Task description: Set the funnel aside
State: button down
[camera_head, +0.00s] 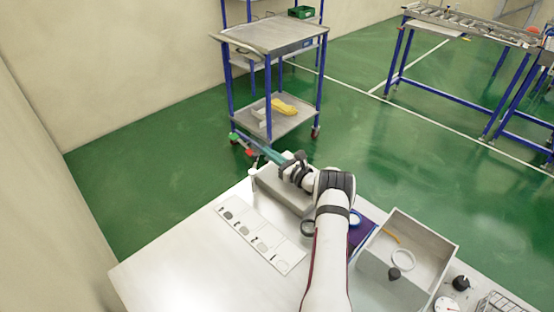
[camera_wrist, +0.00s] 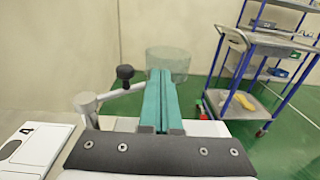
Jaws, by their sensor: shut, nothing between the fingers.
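My gripper (camera_head: 243,138) reaches out past the far left edge of the white table, over a grey block-like unit (camera_head: 285,193). In the wrist view its two teal fingers (camera_wrist: 160,73) lie together with nothing between them. A clear, pale round cup-like piece (camera_wrist: 168,58) shows behind the fingertips; I cannot tell whether it is the funnel or whether the fingers touch it. Left of the fingers is a grey arm with a black knob (camera_wrist: 125,73). I cannot make out a funnel for sure in either view.
A dark ring (camera_head: 307,228) lies near my arm. A trolley (camera_head: 270,37) stands beyond the table. The table's front left is clear.

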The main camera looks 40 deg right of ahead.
jog(key=shift+w, duration=0.4)
dwell(0.4)
